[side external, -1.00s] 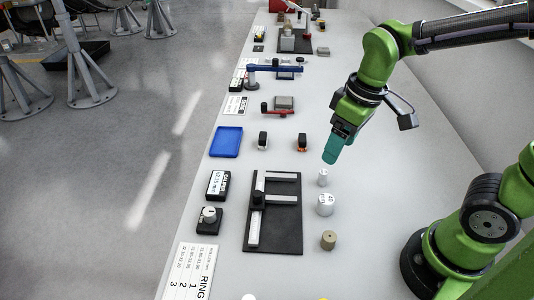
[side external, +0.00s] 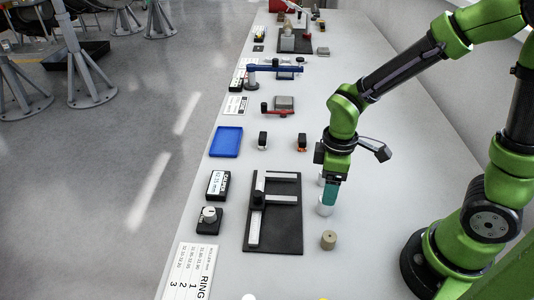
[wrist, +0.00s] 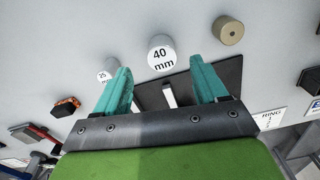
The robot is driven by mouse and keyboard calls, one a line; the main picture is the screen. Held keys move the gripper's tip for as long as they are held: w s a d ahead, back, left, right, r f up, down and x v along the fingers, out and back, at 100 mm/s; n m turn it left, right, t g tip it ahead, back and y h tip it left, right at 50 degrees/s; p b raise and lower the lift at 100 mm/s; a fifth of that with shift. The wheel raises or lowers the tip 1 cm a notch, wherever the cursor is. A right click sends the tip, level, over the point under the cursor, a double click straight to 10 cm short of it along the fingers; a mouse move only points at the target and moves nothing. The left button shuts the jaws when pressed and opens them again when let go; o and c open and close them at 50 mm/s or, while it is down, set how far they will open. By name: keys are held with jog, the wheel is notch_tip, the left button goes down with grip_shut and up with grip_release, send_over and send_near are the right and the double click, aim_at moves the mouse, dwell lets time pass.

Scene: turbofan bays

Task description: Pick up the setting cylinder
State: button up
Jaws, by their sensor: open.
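A white cylinder marked 40 mm (wrist: 161,50) shows just beyond and between my fingertips in the wrist view. In the side view this 40 mm cylinder (side external: 322,210) stands on the bench, partly hidden by my gripper (side external: 330,203). My gripper (wrist: 160,66) is open, its teal fingers pointing down, with nothing held. A smaller white cylinder marked 25 mm (wrist: 106,76) lies left of the fingers in the wrist view; it is mostly hidden behind my gripper in the side view. A tan cylinder with a centre hole (side external: 328,240) stands nearer the camera, also in the wrist view (wrist: 229,31).
A black plate with a metal measuring frame (side external: 290,240) lies left of the cylinders.

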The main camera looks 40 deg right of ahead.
aim_at(324, 211)
jog(key=f, duration=0.5)
jog(key=shift+a+f, duration=0.2)
jog(key=shift+f, duration=0.1)
jog(key=shift+c, duration=0.2)
jog(key=shift+w, duration=0.1)
grip_shut()
